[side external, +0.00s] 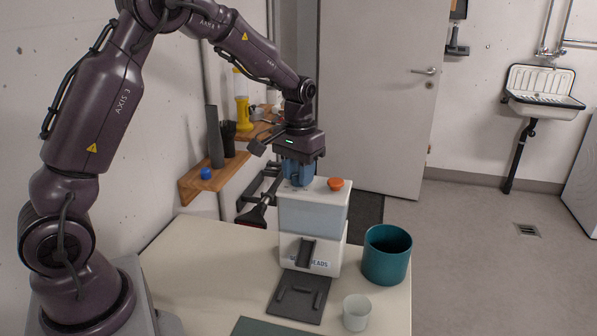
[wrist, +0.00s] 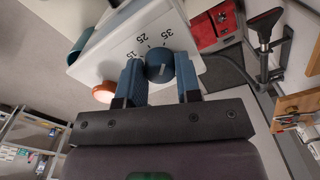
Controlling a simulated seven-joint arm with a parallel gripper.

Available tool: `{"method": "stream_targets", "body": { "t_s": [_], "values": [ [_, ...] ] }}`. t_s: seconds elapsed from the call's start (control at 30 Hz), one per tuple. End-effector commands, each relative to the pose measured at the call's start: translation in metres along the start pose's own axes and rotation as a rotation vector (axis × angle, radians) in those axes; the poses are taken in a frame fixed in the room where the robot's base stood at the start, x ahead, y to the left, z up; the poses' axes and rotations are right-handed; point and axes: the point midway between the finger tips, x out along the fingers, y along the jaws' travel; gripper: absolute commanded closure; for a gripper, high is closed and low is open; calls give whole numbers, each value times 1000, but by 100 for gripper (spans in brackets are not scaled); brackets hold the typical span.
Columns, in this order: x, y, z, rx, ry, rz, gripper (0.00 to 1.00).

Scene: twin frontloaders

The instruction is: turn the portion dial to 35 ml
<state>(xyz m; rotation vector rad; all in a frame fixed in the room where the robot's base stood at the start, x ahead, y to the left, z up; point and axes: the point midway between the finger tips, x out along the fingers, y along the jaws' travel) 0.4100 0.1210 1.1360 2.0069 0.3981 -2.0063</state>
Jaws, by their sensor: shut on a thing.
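The dispenser (side external: 312,215) is a white box with a pale translucent tank, standing on the table. The blue portion dial (wrist: 159,68) is on its white top, beside printed numbers 15, 25 and 35 (wrist: 167,33). A short pale mark shows on the dial; which number it points to I cannot tell. My gripper (side external: 299,176) points down over the dispenser's top, its blue fingers shut on the dial, one on each side in the wrist view. In the side view the fingers hide most of the dial.
An orange knob (side external: 336,184) sits on the same top, close to my gripper. A teal bucket (side external: 386,256) and a white cup (side external: 356,312) stand on the table (side external: 190,270). A dark tray (side external: 297,297) lies before the dispenser. Wooden shelves (side external: 212,178) hang on the wall behind.

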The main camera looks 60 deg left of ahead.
Motion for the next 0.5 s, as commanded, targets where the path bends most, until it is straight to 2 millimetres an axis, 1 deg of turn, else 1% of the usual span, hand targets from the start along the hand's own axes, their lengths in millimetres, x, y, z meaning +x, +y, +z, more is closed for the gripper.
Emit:
{"method": "stream_targets", "body": {
  "t_s": [0.47, 0.5],
  "values": [
    [-2, 0, 1, 18, -2, 0, 92],
    [-2, 0, 1, 18, -2, 0, 61]
  ]
}}
